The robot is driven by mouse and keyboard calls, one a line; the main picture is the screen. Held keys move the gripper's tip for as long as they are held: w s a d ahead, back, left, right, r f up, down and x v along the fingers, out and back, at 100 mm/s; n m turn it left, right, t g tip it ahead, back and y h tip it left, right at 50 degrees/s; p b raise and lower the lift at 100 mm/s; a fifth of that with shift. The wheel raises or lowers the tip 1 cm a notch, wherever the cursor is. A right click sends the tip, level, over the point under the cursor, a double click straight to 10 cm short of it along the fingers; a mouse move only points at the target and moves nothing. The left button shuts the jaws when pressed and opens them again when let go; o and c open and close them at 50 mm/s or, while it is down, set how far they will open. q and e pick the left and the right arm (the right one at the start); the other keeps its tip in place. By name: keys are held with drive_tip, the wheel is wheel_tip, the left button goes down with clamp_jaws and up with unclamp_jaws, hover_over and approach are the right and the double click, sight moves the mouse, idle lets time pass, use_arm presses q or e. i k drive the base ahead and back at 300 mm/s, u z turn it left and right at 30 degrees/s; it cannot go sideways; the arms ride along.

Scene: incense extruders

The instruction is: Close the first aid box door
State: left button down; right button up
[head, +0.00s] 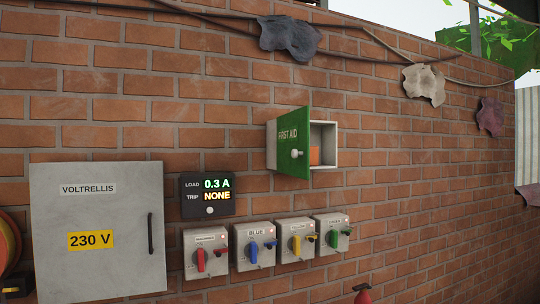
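The first aid box (331,128) is a small pale box fixed to the brick wall, right of the picture's middle. Its green door (293,122), lettered FIRST AID, stands partly open. The door appears hinged at its left side, with its free edge swung out from the wall. A whitish round knob (296,153) sits on the door's outer face. An orange item (315,155) shows inside the box; the door hides the left part of the inside. Neither of my grippers is in view.
Below are several grey switch boxes with coloured handles, including a blue one (254,252), and a dark load display (208,195). A grey 230 V cabinet (100,275) is at left. A red object (363,296) shows at the bottom edge.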

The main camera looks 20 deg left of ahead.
sight(292, 127)
drive_tip(key=u, duration=1.2)
drive_tip(key=i, duration=0.85)
drive_tip(key=z, duration=0.1)
